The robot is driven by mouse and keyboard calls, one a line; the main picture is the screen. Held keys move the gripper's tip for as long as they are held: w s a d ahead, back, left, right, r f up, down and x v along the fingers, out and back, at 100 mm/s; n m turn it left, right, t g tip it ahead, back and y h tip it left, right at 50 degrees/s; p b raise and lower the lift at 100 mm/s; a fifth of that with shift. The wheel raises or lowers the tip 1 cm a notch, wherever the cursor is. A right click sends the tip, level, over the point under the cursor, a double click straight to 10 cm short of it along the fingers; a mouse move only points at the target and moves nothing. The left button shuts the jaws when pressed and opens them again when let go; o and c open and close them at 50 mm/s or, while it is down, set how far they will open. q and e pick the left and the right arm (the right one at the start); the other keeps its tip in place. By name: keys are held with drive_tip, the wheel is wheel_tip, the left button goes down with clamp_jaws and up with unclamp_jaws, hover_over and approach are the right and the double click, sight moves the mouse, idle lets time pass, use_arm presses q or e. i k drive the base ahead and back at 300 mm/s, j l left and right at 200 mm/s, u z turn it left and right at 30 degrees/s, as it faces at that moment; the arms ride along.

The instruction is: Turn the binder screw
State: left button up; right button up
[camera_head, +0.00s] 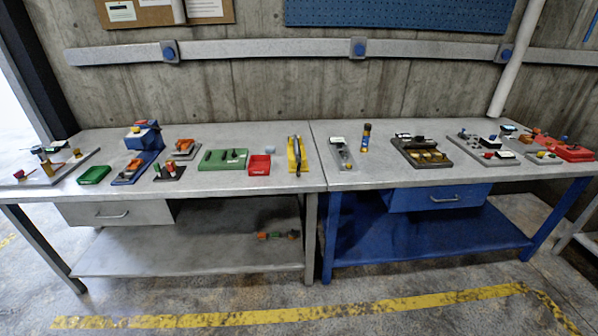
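I cannot tell which of the small parts is the binder screw; the parts on the benches are too small to make out. Several fixtures with small knobs and blocks stand on the two benches. A grey board (52,170) with brass-coloured posts is at the far left. A dark board (422,153) with brass-coloured parts is on the right bench. A grey plate (463,143) with small dark and red parts lies to its right. Neither of my grippers shows in the head view.
The grey left bench (240,182) and the blue-framed right bench (350,179) stand side by side against a concrete wall. Green (94,175) and red (260,165) trays and a yellow holder (297,155) are on the left bench. Open floor lies in front.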

sight(298, 155)
drive_tip(key=i+j+z, duration=0.2)
drive_tip(key=j+z, duration=0.15)
drive_tip(key=j, duration=0.25)
drive_tip(key=i+j+z, duration=0.1)
drive_tip(key=j+z, duration=0.2)
drive_tip(key=j, duration=0.3)
drive_tip(key=j+z, duration=0.35)
drive_tip(key=j, duration=0.3)
